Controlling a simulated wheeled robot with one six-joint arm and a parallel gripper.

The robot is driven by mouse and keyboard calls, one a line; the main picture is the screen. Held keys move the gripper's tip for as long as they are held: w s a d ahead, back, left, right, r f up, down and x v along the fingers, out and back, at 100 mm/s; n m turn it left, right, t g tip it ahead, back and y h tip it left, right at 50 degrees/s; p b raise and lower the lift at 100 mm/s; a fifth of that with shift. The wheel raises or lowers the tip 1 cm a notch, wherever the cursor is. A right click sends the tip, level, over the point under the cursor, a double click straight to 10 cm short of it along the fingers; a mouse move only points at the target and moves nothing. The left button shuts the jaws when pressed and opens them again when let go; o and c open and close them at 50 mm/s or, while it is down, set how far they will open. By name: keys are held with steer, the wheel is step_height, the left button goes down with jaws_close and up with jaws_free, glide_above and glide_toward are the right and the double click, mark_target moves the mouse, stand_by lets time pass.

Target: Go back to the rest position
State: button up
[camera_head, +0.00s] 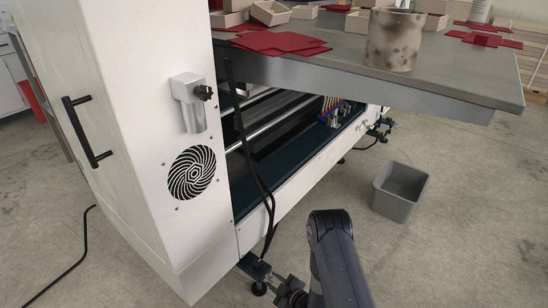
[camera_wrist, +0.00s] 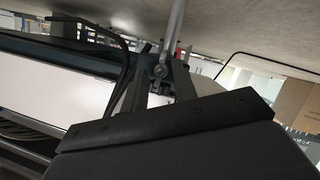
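My dark arm (camera_head: 335,245) rises from the bottom edge of the head view, right of the white machine (camera_head: 150,120) and below its raised table (camera_head: 450,75). I cannot make out gripper fingers there. In the wrist view a large dark block with a black bar (camera_wrist: 170,122) fills the bottom; I cannot tell whether it is part of my gripper. No held object can be made out. Behind the block are a dark bracket and metal rod (camera_wrist: 175,30), a white panel (camera_wrist: 60,98) and a black cable.
Red sheets (camera_head: 280,43), small beige boxes (camera_head: 270,12) and a stained cylinder (camera_head: 394,40) are on the table. A grey bin (camera_head: 400,190) stands on the floor to the right. A black cable hangs along the machine. Floor right of my arm is clear.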

steer(key=shift+s+f+n+t+h, duration=0.1)
steer(key=shift+n+t+h, duration=0.25)
steer(key=shift+n, duration=0.45)
